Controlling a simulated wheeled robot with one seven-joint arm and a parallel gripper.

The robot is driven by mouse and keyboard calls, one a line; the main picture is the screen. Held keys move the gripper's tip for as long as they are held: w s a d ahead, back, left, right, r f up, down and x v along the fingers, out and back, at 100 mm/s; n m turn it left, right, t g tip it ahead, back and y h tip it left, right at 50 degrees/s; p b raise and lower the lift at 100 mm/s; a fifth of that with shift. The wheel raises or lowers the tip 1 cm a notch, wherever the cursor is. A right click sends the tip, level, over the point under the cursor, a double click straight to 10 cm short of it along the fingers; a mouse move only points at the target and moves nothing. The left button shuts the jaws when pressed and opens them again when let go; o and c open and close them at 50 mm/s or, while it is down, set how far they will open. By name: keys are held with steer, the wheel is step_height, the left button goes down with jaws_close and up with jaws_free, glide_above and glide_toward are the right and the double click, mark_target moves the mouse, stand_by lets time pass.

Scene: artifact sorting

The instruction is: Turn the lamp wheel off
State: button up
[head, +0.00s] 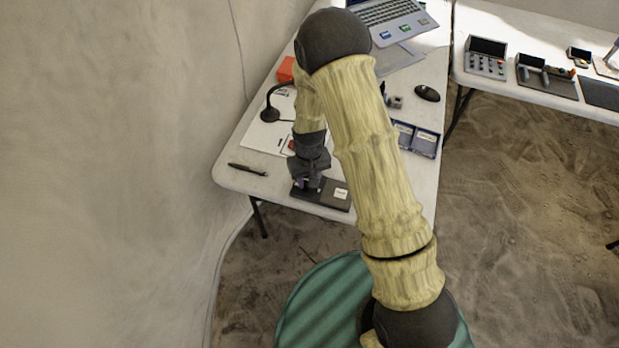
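My gripper (308,184) points down at the left end of a dark flat box (327,196) near the front edge of the white table. The box has a small white label on its right part. A wheel on it cannot be made out; my gripper covers that end. The fingers are too small and dark to tell whether they are open or shut, or whether they touch anything. A small black lamp-like object with a bent neck (270,112) stands on white paper behind and to the left of my gripper.
A pen (248,169) lies left of the box. An orange block (286,70), a laptop (385,18), a mouse (427,93) and a blue tray (426,143) are on the same table. A second table at right holds several devices (487,58). A wall borders the left.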

steer(key=shift+n, duration=1)
steer(key=o, duration=1)
steer(key=shift+r, duration=0.15)
step_height(320, 180, up, 17)
steer(key=shift+r+b, duration=0.1)
steer(key=shift+b, duration=0.2)
